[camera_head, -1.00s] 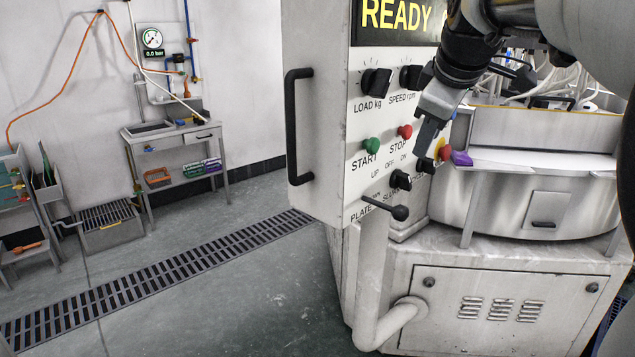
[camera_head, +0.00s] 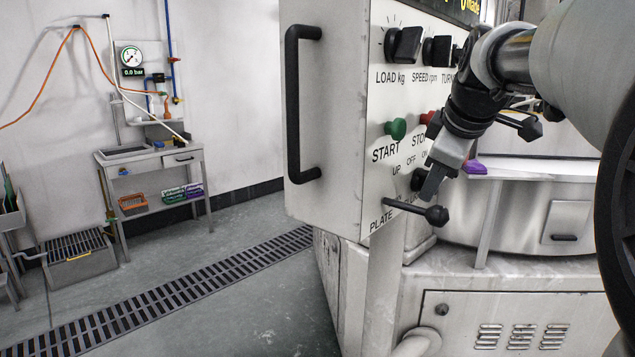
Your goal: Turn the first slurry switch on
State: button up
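The control panel (camera_head: 385,105) is a white upright face on the machine's cabinet. A black rotary switch (camera_head: 416,181) sits low on it, below the OFF and ON marks. Part of this switch and its name label are hidden behind my gripper, and I cannot read its setting. My gripper (camera_head: 431,187) comes in from the upper right, its dark fingers pointing down and left in front of the switch. I cannot tell whether they touch it or how far apart they are.
A black-knobbed plate lever (camera_head: 420,211) sticks out just below the switch. The green START button (camera_head: 396,128) and partly hidden red STOP button (camera_head: 427,118) are above. Load (camera_head: 404,44) and speed (camera_head: 437,50) knobs are higher. A black handle (camera_head: 293,105) is at left.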

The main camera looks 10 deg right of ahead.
grip_shut()
